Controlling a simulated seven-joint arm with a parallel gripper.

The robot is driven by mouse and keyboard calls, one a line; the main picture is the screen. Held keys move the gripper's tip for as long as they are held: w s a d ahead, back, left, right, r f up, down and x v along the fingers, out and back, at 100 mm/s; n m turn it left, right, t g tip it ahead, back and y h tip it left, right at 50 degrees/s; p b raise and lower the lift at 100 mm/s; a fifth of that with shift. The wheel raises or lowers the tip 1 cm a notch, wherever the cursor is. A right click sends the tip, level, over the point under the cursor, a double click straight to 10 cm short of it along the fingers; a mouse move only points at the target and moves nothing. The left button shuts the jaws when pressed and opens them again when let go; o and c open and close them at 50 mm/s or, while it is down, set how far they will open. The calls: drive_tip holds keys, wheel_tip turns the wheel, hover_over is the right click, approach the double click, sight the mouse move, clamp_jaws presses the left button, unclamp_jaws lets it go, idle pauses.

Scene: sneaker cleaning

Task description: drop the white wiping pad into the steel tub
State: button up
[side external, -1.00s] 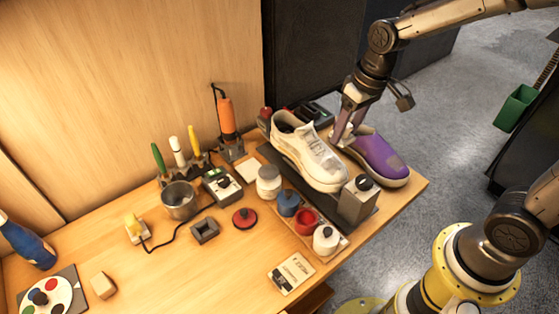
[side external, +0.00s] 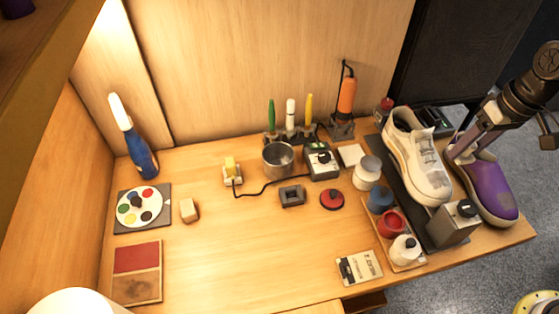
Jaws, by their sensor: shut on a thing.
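The steel tub (side external: 278,160) stands upright near the back middle of the table, its top open. My gripper (side external: 461,154) is at the right, low over the heel end of the purple shoe (side external: 484,187), beside the white sneaker (side external: 423,160). It is shut on a small pale thing between its fingertips, which looks like the white wiping pad (side external: 466,156). The pad is mostly hidden by the fingers, and I cannot tell whether it touches the shoe.
A flat white square (side external: 351,154) lies right of the tub, behind a white jar (side external: 367,172). A grey control box (side external: 322,160) stands beside the tub, with upright brushes (side external: 290,120) behind. A black cable (side external: 262,193) runs in front.

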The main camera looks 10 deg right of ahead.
drive_tip(key=shift+s+m, duration=0.2)
drive_tip(key=shift+m, duration=0.1)
drive_tip(key=w+a+r+m, duration=0.1)
drive_tip(key=w+a+r, duration=0.4)
drive_tip(key=w, duration=0.4)
drive_tip(key=w+a+r+m, duration=0.1)
drive_tip(key=w+a+r, duration=0.3)
drive_tip(key=w+a, duration=0.3)
drive_tip(key=w+a+f+n, duration=0.1)
drive_tip(key=w+a+f, duration=0.15)
drive_tip(key=a, duration=0.35)
drive_tip(key=w+a+f, duration=0.1)
drive_tip(key=w+a, duration=0.2)
drive_tip(key=a, duration=0.3)
drive_tip(key=s+a+f+n, duration=0.1)
drive_tip(key=s+a+f, duration=0.1)
drive_tip(key=a+f, duration=0.6)
drive_tip(key=shift+s+a+f+n, duration=0.2)
drive_tip(key=shift+f+n, duration=0.1)
drive_tip(key=shift+f, duration=1.9)
